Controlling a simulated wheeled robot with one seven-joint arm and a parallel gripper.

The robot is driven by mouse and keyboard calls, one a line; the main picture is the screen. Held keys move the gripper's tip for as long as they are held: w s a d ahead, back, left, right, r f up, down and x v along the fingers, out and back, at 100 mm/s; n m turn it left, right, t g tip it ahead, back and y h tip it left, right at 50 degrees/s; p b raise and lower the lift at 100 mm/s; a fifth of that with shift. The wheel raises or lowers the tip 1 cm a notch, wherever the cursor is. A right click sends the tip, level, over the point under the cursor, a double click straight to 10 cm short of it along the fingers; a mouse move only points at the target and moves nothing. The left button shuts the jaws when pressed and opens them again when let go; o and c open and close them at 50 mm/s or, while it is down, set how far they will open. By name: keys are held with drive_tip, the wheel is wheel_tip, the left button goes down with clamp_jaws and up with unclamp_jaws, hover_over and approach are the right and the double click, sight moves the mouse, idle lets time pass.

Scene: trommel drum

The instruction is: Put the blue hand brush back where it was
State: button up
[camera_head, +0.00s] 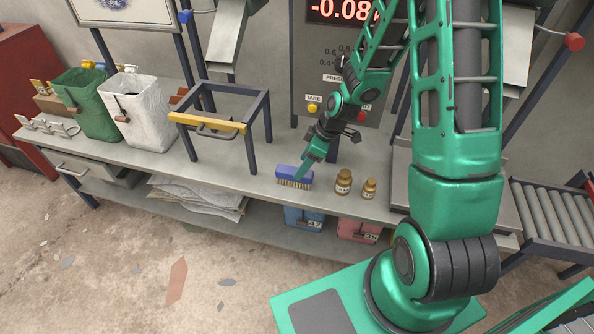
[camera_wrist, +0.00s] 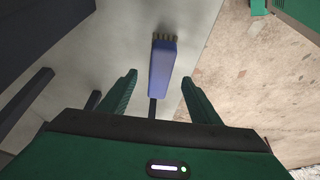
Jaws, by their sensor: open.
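The blue hand brush (camera_head: 294,175) stands on the grey workbench near its front edge, with its tan bristles facing down and forward. In the wrist view the brush (camera_wrist: 163,68) lies ahead, between the lines of my two fingers. My gripper (camera_head: 306,172) is right at the brush in the head view. In the wrist view my gripper (camera_wrist: 160,88) is open, with a finger on each side of the brush's near end and visible gaps. Whether a finger touches it I cannot tell.
The bench's front edge (camera_head: 230,182) is close.

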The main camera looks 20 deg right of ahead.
drive_tip(key=shift+v, duration=2.55)
drive_tip(key=s+d+r+m+g+h, duration=0.1)
drive_tip(key=s+d+r+m+h, duration=0.2)
drive_tip(key=s+d+r+m, duration=0.8)
drive_tip(key=s+r+m, duration=0.2)
drive_tip(key=s, duration=0.6)
drive_tip(key=s+d+r+m+g, duration=0.1)
drive_tip(key=s+d+r+m, duration=0.1)
drive_tip(key=s+r+m, duration=0.2)
drive_tip(key=s+r, duration=0.3)
drive_tip(key=s, duration=0.2)
drive_tip(key=shift+s+g, duration=0.3)
drive_tip(key=shift+s, duration=0.05)
drive_tip(key=shift+r, duration=0.1)
drive_tip(key=shift+w+f+h, duration=0.25)
drive_tip(key=shift+w+h, duration=0.05)
drive_tip(key=shift+w, duration=0.3)
